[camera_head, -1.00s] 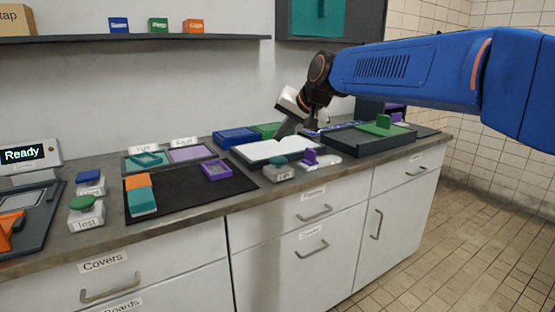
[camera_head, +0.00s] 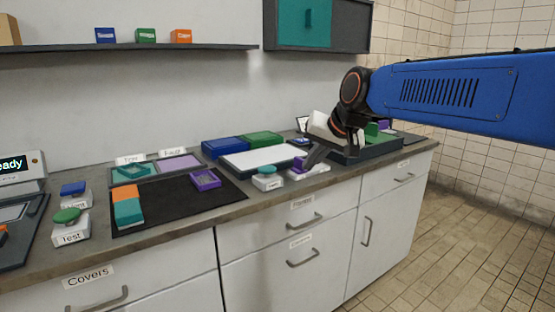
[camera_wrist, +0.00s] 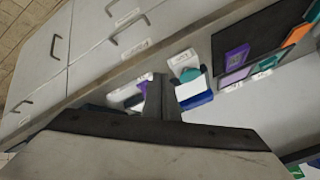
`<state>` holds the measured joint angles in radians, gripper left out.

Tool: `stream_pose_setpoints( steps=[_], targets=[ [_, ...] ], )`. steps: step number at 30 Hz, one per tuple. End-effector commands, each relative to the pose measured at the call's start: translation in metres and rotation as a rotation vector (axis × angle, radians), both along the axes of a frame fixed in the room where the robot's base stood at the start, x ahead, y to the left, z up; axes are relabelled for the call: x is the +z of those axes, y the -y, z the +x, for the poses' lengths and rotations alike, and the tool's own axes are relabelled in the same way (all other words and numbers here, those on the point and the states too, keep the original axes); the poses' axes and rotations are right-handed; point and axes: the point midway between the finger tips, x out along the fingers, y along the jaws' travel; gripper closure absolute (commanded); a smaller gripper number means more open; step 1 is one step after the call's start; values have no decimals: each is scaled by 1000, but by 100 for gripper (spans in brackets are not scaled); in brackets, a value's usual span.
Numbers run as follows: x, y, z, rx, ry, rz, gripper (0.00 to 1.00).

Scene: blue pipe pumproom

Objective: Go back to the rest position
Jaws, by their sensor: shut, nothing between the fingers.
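My gripper (camera_head: 312,160) is on the end of the blue arm at the right in the head view. It hangs tilted down and left over the counter, near the purple-and-white block and the dark tray. It is shut with nothing in it. In the wrist view the gripper (camera_wrist: 158,95) points at the counter, and the counter and drawers show at a slant. No separate mark for a rest position shows.
A white board (camera_head: 262,158) lies left of the gripper, with blue (camera_head: 224,148) and green (camera_head: 262,139) boxes behind it. A dark tray (camera_head: 372,155) stands at the right. A black mat (camera_head: 170,205) holds coloured pieces. Above hang a shelf (camera_head: 130,47) and a cabinet (camera_head: 345,30).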

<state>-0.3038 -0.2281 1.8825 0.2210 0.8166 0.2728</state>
Motion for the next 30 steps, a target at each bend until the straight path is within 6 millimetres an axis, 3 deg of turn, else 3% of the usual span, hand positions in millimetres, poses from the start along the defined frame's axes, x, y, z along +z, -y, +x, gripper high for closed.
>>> stream_pose_setpoints(
  steps=[1, 6, 15, 24, 30],
  targets=[
    [-9, 19, -18, -6, -5, -23, 100],
    [-42, 71, -74, -13, -26, -105, 100],
    [-114, 146, -179, -20, -81, -243, 100],
    [-191, 194, -274, -20, -147, -353, 100],
    [-215, 205, -300, -17, -170, -385, 100]
  ],
)
